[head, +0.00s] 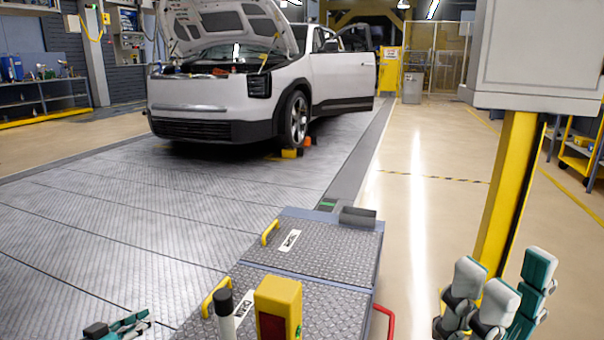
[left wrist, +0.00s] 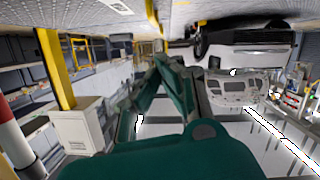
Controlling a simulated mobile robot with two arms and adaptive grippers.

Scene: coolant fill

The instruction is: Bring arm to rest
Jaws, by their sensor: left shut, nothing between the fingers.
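My left gripper (head: 140,321) is at the bottom left edge of the head view, low over the grey ribbed floor plates. It is shut and empty. In the left wrist view, which is upside down, its teal fingers (left wrist: 158,72) come together near the middle with nothing between them. My right gripper (head: 484,285) is at the bottom right of the head view, in front of the yellow post. Its grey and teal parts point up, and I cannot tell whether it is open or shut. Neither gripper visibly touches anything around it.
A white car (head: 205,98) with its hood up stands at the back. Closer, a low dark platform (head: 320,255) with yellow handles carries a yellow box (head: 278,305). A yellow post (head: 505,190) holding a white cabinet (head: 540,50) stands at the right. The floor between car and platform is clear.

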